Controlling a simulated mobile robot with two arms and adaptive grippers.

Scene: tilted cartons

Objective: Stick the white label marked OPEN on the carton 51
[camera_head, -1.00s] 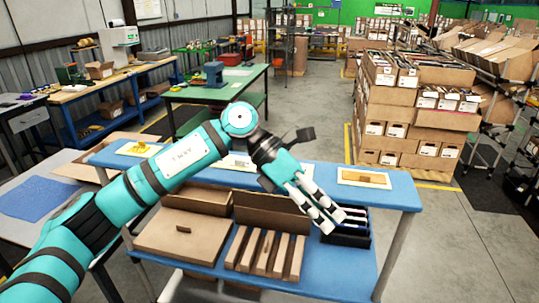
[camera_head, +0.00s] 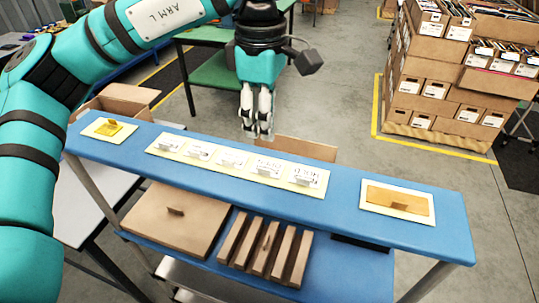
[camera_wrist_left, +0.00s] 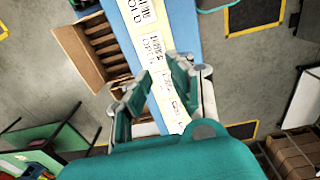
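A row of white labels on a pale backing strip (camera_head: 236,161) lies on the blue upper shelf. The strip also shows in the left wrist view (camera_wrist_left: 158,57). My left gripper (camera_head: 257,136) points down above the shelf's back edge, near the strip. In the left wrist view its fingers (camera_wrist_left: 158,72) are apart with nothing between them. Several cartons show, including an open one (camera_head: 295,148) behind the shelf; no number 51 is readable. My right gripper is not seen.
A yellow item (camera_head: 109,128) and a brown block on a pale card (camera_head: 398,201) lie at the shelf's ends. The blue lower shelf holds a flat brown board (camera_head: 176,217) and a slotted brown holder (camera_head: 265,250). Stacked cartons (camera_head: 440,75) stand back right.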

